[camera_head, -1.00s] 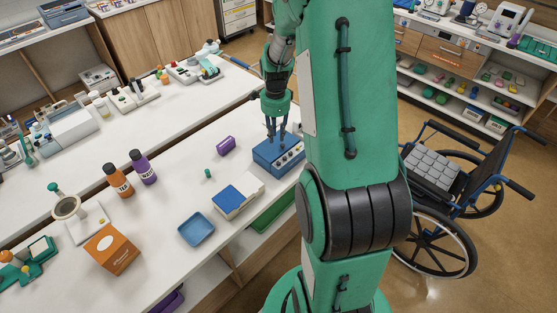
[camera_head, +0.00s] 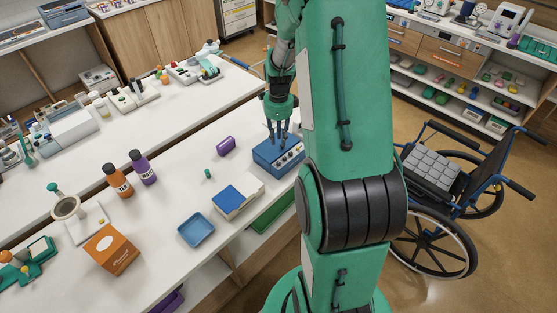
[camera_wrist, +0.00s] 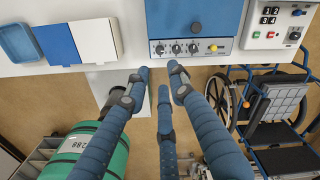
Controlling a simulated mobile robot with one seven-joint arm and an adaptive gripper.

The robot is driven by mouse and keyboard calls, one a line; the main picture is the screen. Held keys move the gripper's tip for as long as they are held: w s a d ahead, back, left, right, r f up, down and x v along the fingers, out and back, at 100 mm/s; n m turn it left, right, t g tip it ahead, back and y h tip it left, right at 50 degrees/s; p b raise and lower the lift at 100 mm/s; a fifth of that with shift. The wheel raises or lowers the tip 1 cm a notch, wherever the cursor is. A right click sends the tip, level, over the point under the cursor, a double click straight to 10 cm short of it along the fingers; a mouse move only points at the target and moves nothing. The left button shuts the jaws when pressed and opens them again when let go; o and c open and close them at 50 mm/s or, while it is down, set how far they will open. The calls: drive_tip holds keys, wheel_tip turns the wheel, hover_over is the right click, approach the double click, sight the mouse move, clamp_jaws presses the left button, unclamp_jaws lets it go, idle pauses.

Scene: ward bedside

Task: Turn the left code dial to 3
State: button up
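The blue code box (camera_head: 270,155) stands at the right edge of the white counter, below my gripper (camera_head: 278,142) in the head view. In the wrist view its grey front panel (camera_wrist: 205,57) carries a row of three dark dials and a yellow knob (camera_wrist: 213,47). The left code dial (camera_wrist: 160,49) is at the left end of the row. My gripper (camera_wrist: 159,73) has its three blue fingers spread, with nothing between them. The fingertips appear just short of the panel in the wrist view, close to the left dials. The dial settings are too small to read.
A blue-and-white box (camera_head: 238,202) and a blue tray (camera_head: 195,230) lie left of the code box. A purple item (camera_head: 225,145) lies behind. A white panel with digits and buttons (camera_wrist: 275,24) is beside it in the wrist view. A wheelchair (camera_head: 450,185) stands on the floor right.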

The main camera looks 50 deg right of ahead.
sight(279, 163)
wheel_tip(279, 163, down, 13)
drive_tip(key=shift+b, duration=0.7)
clamp_jaws()
